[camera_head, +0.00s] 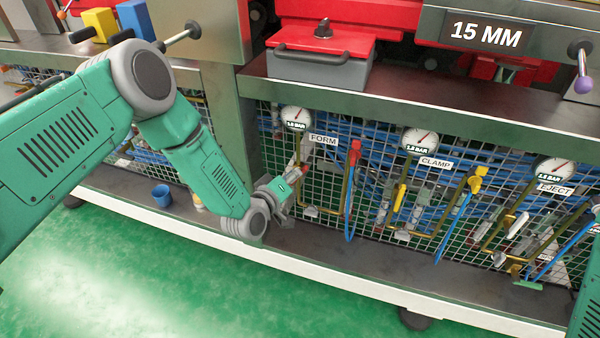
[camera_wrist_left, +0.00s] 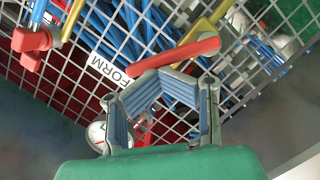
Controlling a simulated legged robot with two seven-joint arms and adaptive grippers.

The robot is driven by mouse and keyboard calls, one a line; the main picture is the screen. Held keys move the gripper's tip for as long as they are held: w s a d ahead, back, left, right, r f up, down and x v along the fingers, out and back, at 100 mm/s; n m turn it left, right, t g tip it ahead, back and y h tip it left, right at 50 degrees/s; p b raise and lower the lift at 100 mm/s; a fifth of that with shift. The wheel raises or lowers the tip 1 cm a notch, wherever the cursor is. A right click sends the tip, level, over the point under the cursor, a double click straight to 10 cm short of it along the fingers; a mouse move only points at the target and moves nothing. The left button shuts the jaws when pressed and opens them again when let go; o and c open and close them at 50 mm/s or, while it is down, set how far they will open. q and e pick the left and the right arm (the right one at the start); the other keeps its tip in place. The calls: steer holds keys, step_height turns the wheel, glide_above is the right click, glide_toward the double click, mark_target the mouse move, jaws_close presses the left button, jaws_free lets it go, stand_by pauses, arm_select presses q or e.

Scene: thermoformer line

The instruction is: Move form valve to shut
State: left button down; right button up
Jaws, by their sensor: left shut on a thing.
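The form valve has a red lever handle (camera_wrist_left: 175,58), which crosses the wrist view at a slant in front of the wire mesh. In the head view only a small red part of this lever (camera_head: 304,170) shows, below the FORM label (camera_head: 323,140). The label also shows in the wrist view (camera_wrist_left: 108,71). The gripper hides part of the valve body. My right gripper is out of view.
The form gauge (camera_head: 296,117) is above the valve. A red tap (camera_head: 355,150) with a blue hose is just right of it. A blue cup (camera_head: 162,195) stands on the ledge.

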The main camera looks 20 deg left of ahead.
arm_select(q)
steer(key=d+m+p, duration=0.1)
steer(key=m, duration=0.1)
steer(key=d+m+y+p, duration=0.1)
steer(key=shift+w+f+m, duration=0.1)
steer(key=shift+f+m, duration=0.1)
steer(key=shift+m, duration=0.2)
steer(key=f+m+y, duration=0.1)
steer(key=d+f+m, duration=0.1)
steer(key=m, duration=0.1)
steer(key=shift+d+y, duration=0.25)
steer(key=shift+y, duration=0.15)
steer(key=shift+d+f, duration=0.1)
steer(key=shift+f, duration=0.05)
stand_by(0.6)
